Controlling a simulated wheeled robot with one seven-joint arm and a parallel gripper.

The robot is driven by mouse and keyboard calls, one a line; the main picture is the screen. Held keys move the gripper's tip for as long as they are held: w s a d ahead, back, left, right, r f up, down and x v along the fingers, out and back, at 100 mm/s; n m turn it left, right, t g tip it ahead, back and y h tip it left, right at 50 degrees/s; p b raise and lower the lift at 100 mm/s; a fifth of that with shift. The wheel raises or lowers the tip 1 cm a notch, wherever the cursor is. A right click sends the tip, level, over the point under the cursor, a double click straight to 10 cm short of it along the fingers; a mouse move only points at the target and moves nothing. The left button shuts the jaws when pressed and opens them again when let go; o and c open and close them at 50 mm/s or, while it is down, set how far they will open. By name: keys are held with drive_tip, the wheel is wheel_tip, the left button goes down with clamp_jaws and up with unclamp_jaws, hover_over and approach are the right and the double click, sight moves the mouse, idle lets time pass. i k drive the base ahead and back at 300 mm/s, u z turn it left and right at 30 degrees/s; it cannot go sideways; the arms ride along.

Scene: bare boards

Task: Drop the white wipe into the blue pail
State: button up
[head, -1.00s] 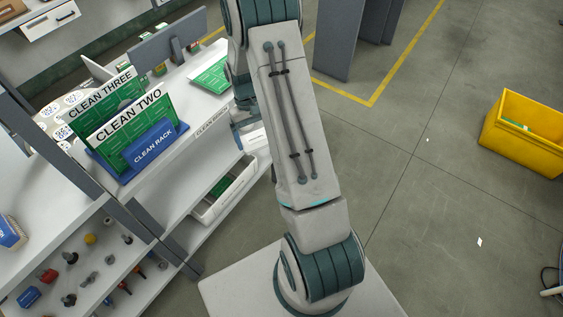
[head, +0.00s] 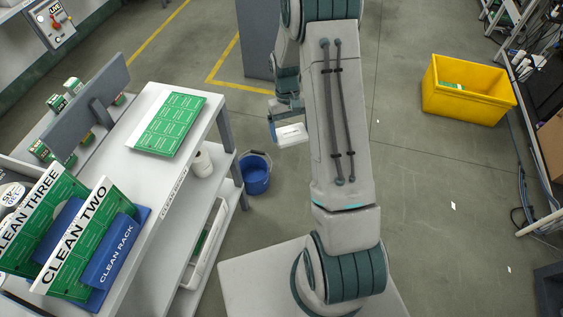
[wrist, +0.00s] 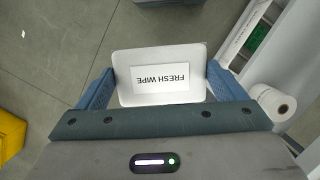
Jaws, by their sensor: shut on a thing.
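My gripper (head: 288,120) is shut on the white wipe (head: 292,135), a flat white piece held in the air beside my arm. In the wrist view the wipe (wrist: 160,78) sits between the two blue fingers of my gripper (wrist: 160,88) and bears a label reading "FRESH WIPE". The blue pail (head: 256,175) stands on the floor beside the white bench in the head view, below and left of the wipe, with a gap between them. The pail does not show clearly in the wrist view.
The white bench (head: 150,100) at left holds a green board panel (head: 168,124) and the blue clean rack (head: 118,256). A white roll (head: 202,160) lies on its lower shelf. A yellow bin (head: 465,105) stands at right. Open floor lies between.

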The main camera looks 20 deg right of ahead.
sight(257, 178)
drive_tip(key=z, duration=0.1)
drive_tip(key=i, duration=1.2)
drive_tip(key=u, duration=0.7)
